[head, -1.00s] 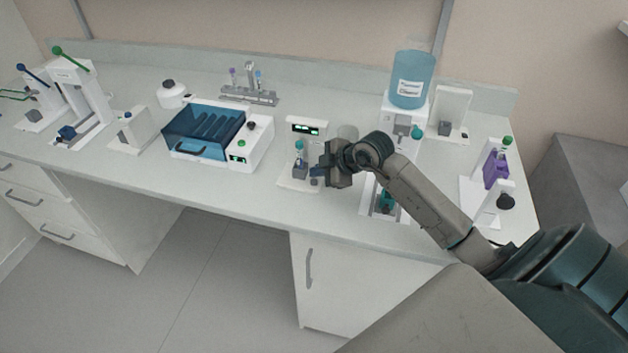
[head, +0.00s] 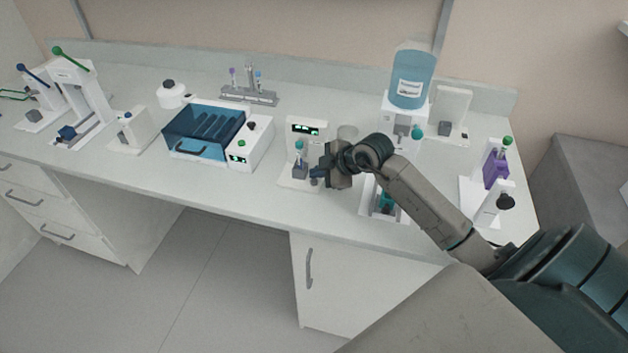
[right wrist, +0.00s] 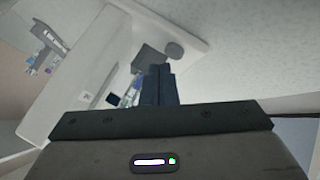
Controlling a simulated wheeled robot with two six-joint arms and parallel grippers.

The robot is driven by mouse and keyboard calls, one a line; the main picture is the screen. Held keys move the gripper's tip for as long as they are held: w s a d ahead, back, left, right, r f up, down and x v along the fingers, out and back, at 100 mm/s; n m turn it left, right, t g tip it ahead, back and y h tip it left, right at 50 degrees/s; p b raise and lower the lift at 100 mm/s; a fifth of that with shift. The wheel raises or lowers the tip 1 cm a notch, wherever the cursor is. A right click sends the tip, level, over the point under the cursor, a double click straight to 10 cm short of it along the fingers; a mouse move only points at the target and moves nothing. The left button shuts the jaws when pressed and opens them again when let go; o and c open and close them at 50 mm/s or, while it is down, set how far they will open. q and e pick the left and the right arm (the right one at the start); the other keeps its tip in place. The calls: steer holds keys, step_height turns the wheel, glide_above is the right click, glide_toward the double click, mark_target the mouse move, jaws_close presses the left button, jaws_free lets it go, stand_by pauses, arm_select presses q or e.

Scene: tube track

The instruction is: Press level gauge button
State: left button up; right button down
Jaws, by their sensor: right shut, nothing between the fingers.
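The level gauge (head: 303,127) is a white upright device with a green-lit display at its top. A tube with a teal cap (head: 299,146) stands in a grey holder on its base. My right gripper (head: 318,177) is shut and empty at the right front of the base. It covers the area where a button might sit, so I cannot tell whether it touches one. In the right wrist view the shut dark fingers (right wrist: 158,85) point at the white device (right wrist: 90,85), with a grey block beside them. My left gripper is not in view.
A blue-lidded machine (head: 205,132) stands to the left. A dispenser with a blue bottle (head: 411,80) stands behind my right arm. A white stand with a purple holder (head: 495,170) is at the right. Bare bench lies along the front edge.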

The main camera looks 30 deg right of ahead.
steer(key=shift+f, duration=0.25)
steer(key=shift+f, duration=0.45)
stand_by(0.8)
steer(key=shift+r, duration=0.1)
steer(key=shift+r+p, duration=0.8)
steer(key=shift+p, duration=0.15)
step_height(320, 180, up, 5)
steer(key=p, duration=0.5)
stand_by(0.5)
